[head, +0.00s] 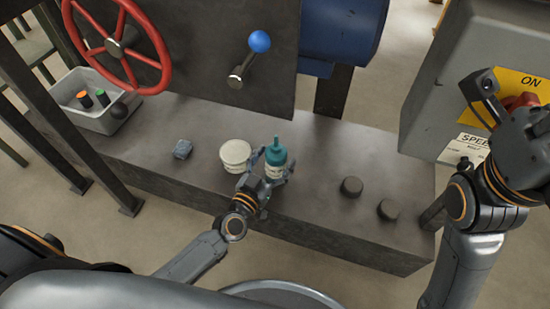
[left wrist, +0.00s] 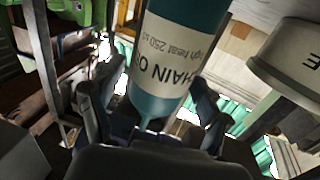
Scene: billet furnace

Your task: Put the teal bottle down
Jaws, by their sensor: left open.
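The teal bottle (head: 276,153) is upright at the grey ledge, with a pointed nozzle on top and a white label. In the left wrist view the bottle (left wrist: 165,75) fills the middle, and its label reads in part "high heat 250". My left gripper (head: 270,168) is open, with one finger on each side of the bottle. The fingers (left wrist: 155,110) also show on both sides of it in the left wrist view. The bottle's base is partly hidden in the head view. My right gripper (head: 510,115) is at the right by the control box; its fingers are unclear.
A white tub (head: 235,153) stands close left of the bottle on the ledge (head: 320,145). A small blue-grey block (head: 182,149) lies further left, and a grey bin (head: 90,118) is at the far left. Two dark round knobs (head: 351,186) are to the right.

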